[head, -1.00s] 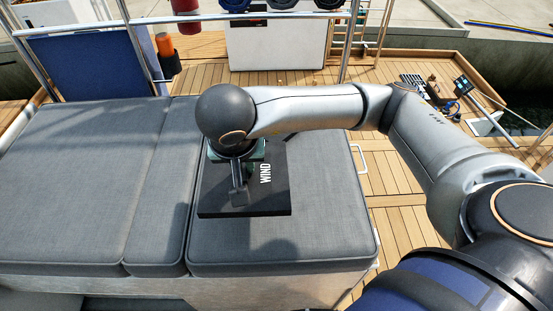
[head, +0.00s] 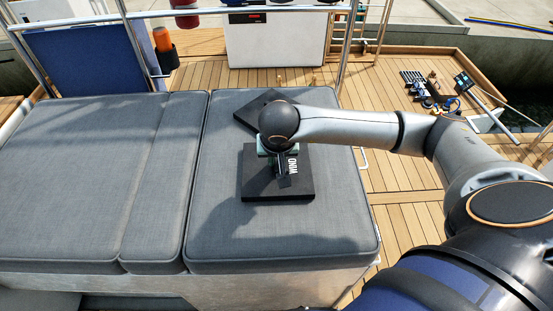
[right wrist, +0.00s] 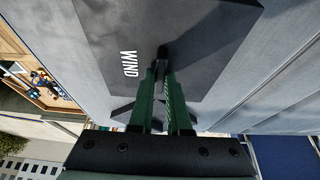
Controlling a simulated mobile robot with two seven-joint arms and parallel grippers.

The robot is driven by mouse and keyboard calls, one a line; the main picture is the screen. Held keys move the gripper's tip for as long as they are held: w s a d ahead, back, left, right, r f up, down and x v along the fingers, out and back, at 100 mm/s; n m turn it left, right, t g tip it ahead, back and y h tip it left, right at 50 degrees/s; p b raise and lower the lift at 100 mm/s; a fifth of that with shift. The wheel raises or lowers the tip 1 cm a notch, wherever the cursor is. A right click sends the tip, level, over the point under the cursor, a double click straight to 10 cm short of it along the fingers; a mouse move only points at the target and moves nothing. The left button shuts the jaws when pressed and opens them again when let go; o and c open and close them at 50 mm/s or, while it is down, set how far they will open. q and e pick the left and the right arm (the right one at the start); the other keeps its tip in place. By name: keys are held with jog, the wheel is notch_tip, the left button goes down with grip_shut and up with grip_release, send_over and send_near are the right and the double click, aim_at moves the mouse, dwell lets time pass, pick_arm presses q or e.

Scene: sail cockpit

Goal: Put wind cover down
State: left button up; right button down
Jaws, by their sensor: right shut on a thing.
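The wind cover (head: 260,185) is a flat dark square plate with "WIND" in white letters. It is over the right-hand grey cushion (head: 225,235) in the head view; I cannot tell whether it touches the cushion. My right gripper (head: 281,168) is above the cover and shut on its raised dark handle. In the right wrist view the green fingers of the gripper (right wrist: 166,85) close on the handle, with the cover (right wrist: 210,35) spread out beyond them. My left gripper is not in view.
A second dark flat piece (head: 255,109) lies on the same cushion just behind, partly hidden by my right arm. The left cushions (head: 75,185) are bare. Wooden decking (head: 395,180) lies to the right, and a metal rail (head: 190,16) crosses the back.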

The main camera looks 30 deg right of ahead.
jog(key=shift+f, duration=0.1)
jog(key=shift+f, duration=0.15)
jog(key=c, duration=0.9)
grip_release()
jog(key=shift+a+r, duration=0.1)
jog(key=shift+r, duration=0.3)
jog(key=shift+p+v, duration=0.75)
jog(key=shift+v, duration=5.05)
jog(key=shift+s, duration=0.1)
